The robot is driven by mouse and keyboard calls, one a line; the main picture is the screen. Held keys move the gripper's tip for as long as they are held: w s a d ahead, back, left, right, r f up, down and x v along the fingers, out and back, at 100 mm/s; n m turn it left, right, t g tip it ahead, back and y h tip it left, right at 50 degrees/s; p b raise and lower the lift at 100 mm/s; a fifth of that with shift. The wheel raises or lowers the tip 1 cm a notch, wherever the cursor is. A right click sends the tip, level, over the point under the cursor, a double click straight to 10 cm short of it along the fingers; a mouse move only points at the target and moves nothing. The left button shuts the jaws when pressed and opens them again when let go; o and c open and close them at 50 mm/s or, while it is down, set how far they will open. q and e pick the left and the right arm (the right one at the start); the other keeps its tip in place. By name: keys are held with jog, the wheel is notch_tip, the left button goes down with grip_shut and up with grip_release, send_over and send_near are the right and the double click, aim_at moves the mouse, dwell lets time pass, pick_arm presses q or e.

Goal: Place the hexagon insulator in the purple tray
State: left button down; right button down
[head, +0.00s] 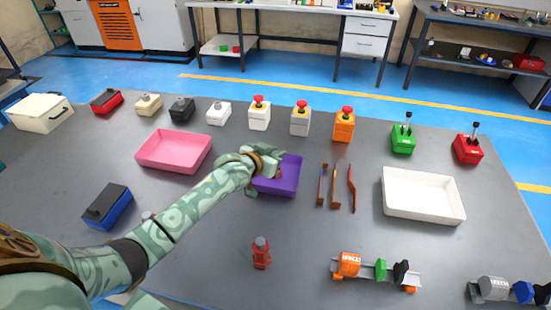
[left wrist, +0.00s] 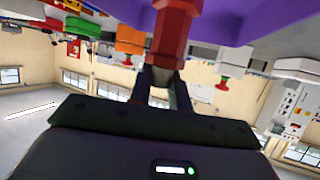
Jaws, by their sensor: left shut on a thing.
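My left gripper (head: 268,172) is over the purple tray (head: 292,184), at its left part. In the left wrist view the gripper's two fingers (left wrist: 166,86) are shut on a red hexagon insulator (left wrist: 175,32). The purple tray (left wrist: 245,22) fills the top of that view, close to the insulator's far end. I cannot tell whether the insulator touches the tray. In the head view the gripper mostly hides the held insulator. My right gripper is not in view.
Another red insulator (head: 261,253) stands on the grey table in front. A pink tray (head: 174,152) is left, a white tray (head: 422,196) right. Copper busbars (head: 336,187) lie just right of the purple tray. Boxes with red buttons (head: 301,119) stand behind it.

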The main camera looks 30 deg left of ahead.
pick_arm(q)
jog(key=shift+f, duration=0.5)
jog(key=shift+r, duration=0.15)
jog(key=c, duration=1.7)
grip_release()
jog(key=shift+f, duration=0.2)
jog(key=o, duration=0.4)
